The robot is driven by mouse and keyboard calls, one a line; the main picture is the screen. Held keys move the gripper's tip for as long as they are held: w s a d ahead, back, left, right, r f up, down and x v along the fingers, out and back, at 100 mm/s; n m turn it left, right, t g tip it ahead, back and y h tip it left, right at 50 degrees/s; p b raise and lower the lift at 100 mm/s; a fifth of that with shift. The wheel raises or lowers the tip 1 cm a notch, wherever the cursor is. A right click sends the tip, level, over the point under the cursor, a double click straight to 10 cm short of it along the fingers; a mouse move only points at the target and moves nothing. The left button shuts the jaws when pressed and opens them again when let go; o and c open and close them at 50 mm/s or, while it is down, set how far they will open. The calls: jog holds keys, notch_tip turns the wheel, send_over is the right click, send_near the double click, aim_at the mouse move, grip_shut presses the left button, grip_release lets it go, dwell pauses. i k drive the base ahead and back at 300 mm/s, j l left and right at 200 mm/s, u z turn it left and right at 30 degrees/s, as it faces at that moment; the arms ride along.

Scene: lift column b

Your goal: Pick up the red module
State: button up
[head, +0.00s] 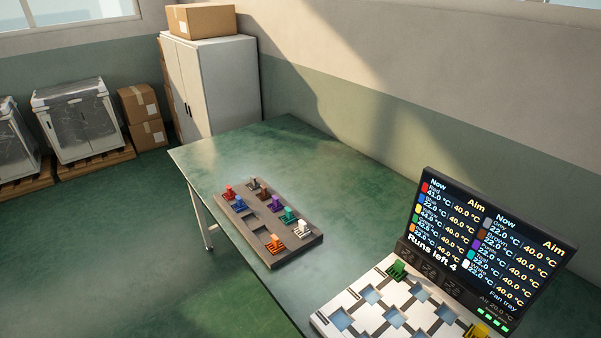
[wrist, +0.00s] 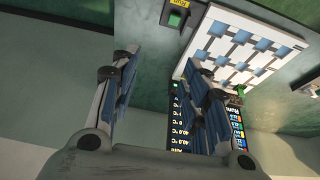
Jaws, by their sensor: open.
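The red module (head: 229,191) stands upright at the far left corner of a dark tray (head: 283,258) on the green table, in the head view. A blue module (head: 239,204) stands just in front of it and a grey one (head: 253,184) to its right. The red module does not show in the wrist view. My gripper (wrist: 163,62) is open, with nothing between its fingers, in the wrist view. It is not in the head view, so its distance from the red module cannot be told.
The tray also holds brown, purple, teal, orange and white modules. A white board (head: 345,301) with blue squares carries a green module (head: 397,269) and a yellow one (head: 477,331). A display (head: 487,240) stands behind it. The far table (head: 265,150) is clear.

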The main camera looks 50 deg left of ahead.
aim_at(230, 194)
jog(key=u, duration=2.35)
jog(key=i+j+u, duration=0.1)
jog(key=i+j, duration=0.15)
jog(key=i, duration=0.15)
jog(key=i+j, duration=0.2)
jog(key=i, duration=0.25)
jog(key=i+j+u, duration=0.1)
jog(key=i+u, duration=0.25)
jog(key=i, duration=1.15)
jog(key=l, duration=0.4)
